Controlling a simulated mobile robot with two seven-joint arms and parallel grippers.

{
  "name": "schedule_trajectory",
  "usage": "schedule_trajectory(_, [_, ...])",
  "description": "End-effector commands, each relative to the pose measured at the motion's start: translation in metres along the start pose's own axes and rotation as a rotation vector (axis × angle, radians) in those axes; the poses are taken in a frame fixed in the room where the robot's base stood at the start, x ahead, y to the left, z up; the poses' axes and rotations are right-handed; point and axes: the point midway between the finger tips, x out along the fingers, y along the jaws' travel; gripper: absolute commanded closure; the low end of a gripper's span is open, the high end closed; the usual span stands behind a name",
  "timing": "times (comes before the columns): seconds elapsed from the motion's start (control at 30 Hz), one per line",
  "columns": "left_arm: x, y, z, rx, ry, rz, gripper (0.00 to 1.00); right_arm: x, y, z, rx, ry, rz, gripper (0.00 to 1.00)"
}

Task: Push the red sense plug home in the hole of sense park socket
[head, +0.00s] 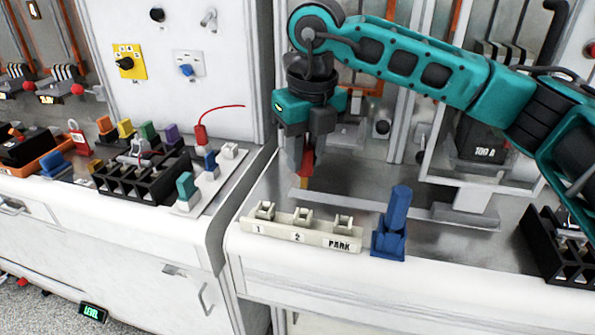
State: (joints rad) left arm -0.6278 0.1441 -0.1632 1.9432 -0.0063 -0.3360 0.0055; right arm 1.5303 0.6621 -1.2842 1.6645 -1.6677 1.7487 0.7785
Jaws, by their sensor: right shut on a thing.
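My right gripper (305,152) points down and is shut on the red sense plug (305,172), whose red body and yellowish lower end show below the fingers. A pale strip (270,232) near the front edge of the right bench carries three sockets, marked 1, 2 and PARK. The sense park socket (343,224) is the rightmost one. In the picture the plug is above and left of it, apart from it, nearest above socket 2 (302,216). The socket's hole is too small to see clearly. My left gripper is not in view.
A blue block with an upright handle (394,225) stands just right of the park socket. A black rack (565,250) is at far right. On the left bench are a black terminal block (140,182), coloured plugs and a red plug with a wire (200,135).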

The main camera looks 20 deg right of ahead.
Motion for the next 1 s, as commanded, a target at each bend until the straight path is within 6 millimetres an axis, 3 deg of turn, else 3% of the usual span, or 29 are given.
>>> schedule_trajectory(0.2, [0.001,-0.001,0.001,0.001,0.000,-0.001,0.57,-0.013,-0.033,-0.024,0.002,-0.006,-0.009,1.00])
schedule_trajectory(0.37, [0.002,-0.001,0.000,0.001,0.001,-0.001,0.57,-0.013,-0.049,-0.043,0.001,-0.002,-0.004,1.00])
schedule_trajectory(1.0, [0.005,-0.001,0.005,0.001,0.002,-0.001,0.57,-0.010,-0.053,-0.051,0.000,0.002,0.001,1.00])
